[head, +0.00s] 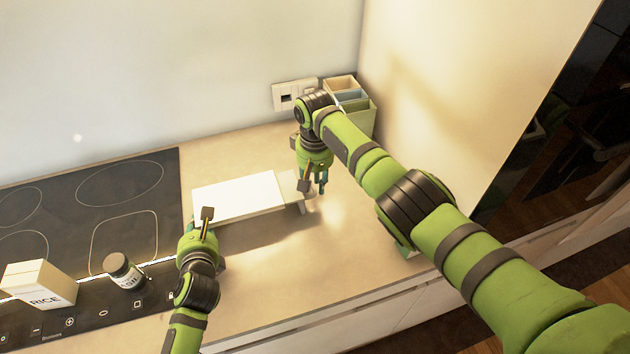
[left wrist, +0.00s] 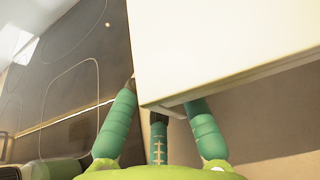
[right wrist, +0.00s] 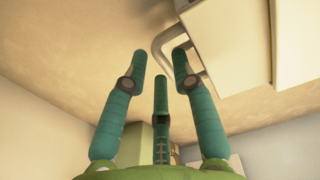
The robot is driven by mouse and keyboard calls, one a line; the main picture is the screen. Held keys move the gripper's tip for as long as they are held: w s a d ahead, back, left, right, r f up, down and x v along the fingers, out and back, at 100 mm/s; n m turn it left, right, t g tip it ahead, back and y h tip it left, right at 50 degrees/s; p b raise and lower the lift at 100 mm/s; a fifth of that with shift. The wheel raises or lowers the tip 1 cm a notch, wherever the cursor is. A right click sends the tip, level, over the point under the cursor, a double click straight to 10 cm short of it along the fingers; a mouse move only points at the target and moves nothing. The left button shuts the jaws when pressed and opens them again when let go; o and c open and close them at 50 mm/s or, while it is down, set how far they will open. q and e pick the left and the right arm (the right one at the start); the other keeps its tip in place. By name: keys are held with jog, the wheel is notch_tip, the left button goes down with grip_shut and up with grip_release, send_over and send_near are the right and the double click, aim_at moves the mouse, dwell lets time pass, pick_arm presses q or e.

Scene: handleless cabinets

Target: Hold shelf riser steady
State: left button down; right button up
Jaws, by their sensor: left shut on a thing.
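The shelf riser is a white flat-topped board (head: 238,197) standing on the counter, right of the hob. My left gripper (head: 206,222) is at its near left corner. In the left wrist view the fingers (left wrist: 160,108) straddle the corner of the white board (left wrist: 215,45), shut on it. My right gripper (head: 313,187) is beside the riser's right end, fingers pointing down. In the right wrist view its fingers (right wrist: 160,70) are spread. A pale curved loop (right wrist: 160,42) shows near the fingertips, beside a pale body; I cannot tell whether they touch. The gripper partly hides that end in the head view.
A black hob (head: 85,205) fills the left counter, with a rice box (head: 38,284) and a dark jar (head: 122,270) on it. A container with compartments (head: 355,105) stands in the back corner by wall sockets (head: 295,94). Counter in front of the riser is clear.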

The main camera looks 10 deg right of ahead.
jog(key=shift+f, duration=0.1)
grip_shut()
jog(key=shift+d, duration=0.1)
jog(key=d, duration=0.2)
jog(key=w+d, duration=0.1)
jog(key=d, duration=0.5)
jog(key=shift+w, duration=0.35)
pick_arm(q)
jog(key=shift+a, duration=0.1)
pick_arm(e)
grip_release()
